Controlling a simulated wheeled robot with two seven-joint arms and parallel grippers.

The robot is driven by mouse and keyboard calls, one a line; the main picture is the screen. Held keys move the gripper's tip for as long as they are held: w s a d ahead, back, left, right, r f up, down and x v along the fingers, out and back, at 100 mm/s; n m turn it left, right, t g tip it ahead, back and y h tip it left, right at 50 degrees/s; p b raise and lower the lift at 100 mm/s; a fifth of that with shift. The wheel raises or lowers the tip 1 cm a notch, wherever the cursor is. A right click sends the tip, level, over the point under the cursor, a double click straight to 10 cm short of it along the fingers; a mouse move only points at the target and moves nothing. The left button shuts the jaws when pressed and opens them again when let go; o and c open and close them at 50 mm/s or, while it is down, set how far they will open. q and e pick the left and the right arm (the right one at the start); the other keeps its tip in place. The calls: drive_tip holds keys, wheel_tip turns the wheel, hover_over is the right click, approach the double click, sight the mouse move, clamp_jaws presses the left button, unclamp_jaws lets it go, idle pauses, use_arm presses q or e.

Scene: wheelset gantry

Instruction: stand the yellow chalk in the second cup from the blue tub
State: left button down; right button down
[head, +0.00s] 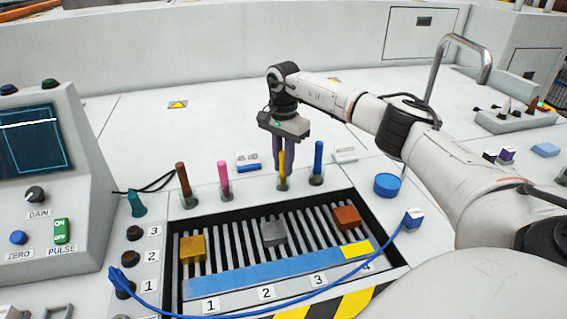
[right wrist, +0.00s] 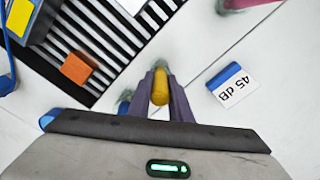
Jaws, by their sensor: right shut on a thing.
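The yellow chalk (head: 281,163) is upright between the fingers of my right gripper (head: 284,152), which is shut on it. Its lower end shows at a clear cup (head: 283,184), the second from the blue tub (head: 387,185); I cannot tell whether it touches the bottom. The nearest cup to the tub holds a blue chalk (head: 318,160). In the right wrist view the yellow chalk (right wrist: 161,92) shows between the purple fingertips (right wrist: 160,82), which hide most of the cup. My left gripper is not in view.
Cups with a pink chalk (head: 224,175) and a brown chalk (head: 184,180) stand to the left. A slotted grate (head: 300,228) with a yellow block (head: 193,249), a grey block (head: 273,233) and an orange block (head: 347,217) lies in front. A blue cable (head: 330,293) crosses the front.

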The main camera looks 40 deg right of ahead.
drive_tip(key=shift+f, duration=0.15)
drive_tip(key=c, duration=1.6)
unclamp_jaws()
wheel_tip(320, 180, up, 12)
drive_tip(key=shift+r, duration=0.2)
drive_tip(key=shift+f, duration=0.15)
